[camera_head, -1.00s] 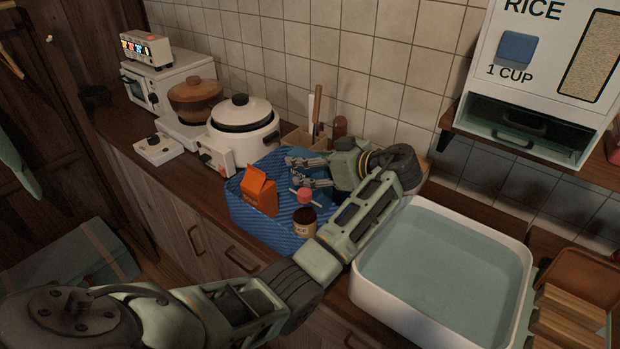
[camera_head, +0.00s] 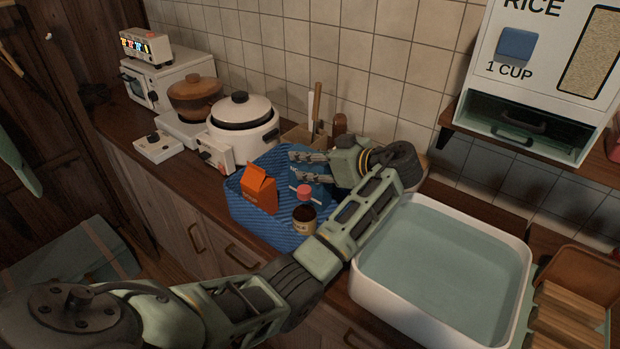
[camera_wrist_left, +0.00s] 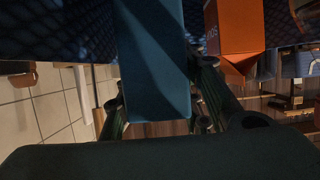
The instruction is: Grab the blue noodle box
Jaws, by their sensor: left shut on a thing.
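The blue noodle box (camera_wrist_left: 152,60) is upright between the fingers of my left gripper (camera_wrist_left: 160,98) in the left wrist view, with a finger against each side. I cannot tell whether the box is clear of the surface below. My right gripper is not in view.
An orange carton (camera_head: 259,190) stands close to the left of my gripper. A jar (camera_head: 304,219) and a pink-topped item (camera_head: 304,192) are in front. A rice cooker (camera_head: 243,124) stands behind left. A water-filled basin (camera_head: 440,275) is at right.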

